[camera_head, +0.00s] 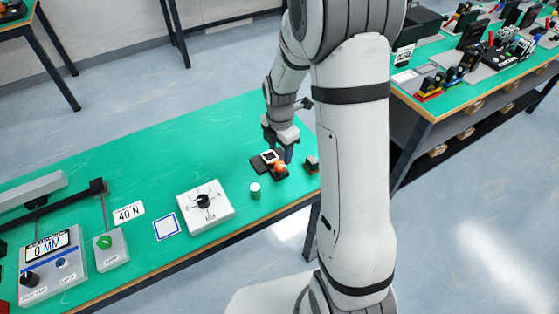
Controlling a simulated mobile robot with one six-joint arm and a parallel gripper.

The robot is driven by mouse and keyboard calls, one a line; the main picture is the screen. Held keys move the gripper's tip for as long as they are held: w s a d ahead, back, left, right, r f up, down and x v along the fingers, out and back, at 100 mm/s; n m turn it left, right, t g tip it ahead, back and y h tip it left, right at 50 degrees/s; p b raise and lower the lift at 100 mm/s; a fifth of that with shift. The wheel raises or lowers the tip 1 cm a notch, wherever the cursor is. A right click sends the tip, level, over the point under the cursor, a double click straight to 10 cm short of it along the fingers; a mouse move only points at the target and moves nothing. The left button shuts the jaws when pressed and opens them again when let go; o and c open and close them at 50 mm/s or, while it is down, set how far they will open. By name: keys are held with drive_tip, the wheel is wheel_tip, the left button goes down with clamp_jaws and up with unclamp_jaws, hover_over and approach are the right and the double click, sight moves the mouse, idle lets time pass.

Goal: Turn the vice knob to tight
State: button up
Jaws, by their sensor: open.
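My gripper (283,151) points down over the right part of the green bench. It is open, close above a small dark fixture (262,166) that carries a white square piece and an orange round part (280,167). I cannot tell whether the fingers touch these parts. No knob is readably marked as the vice knob. A black dial (203,201) sits on a white box with scale marks, left of my gripper. A green knob (104,242) is on a smaller white box further left. A black knob (30,279) is on the display box that reads 0 MM.
A 40 N card (129,211) and a blue-edged square (166,227) lie on the bench. A cluttered second bench (470,92) is at right. The middle back of the green bench is clear.

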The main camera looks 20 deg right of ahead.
sight(280, 165)
wheel_tip(280, 165, down, 6)
drive_tip(key=shift+c, duration=0.3)
drive_tip(key=c, duration=0.9)
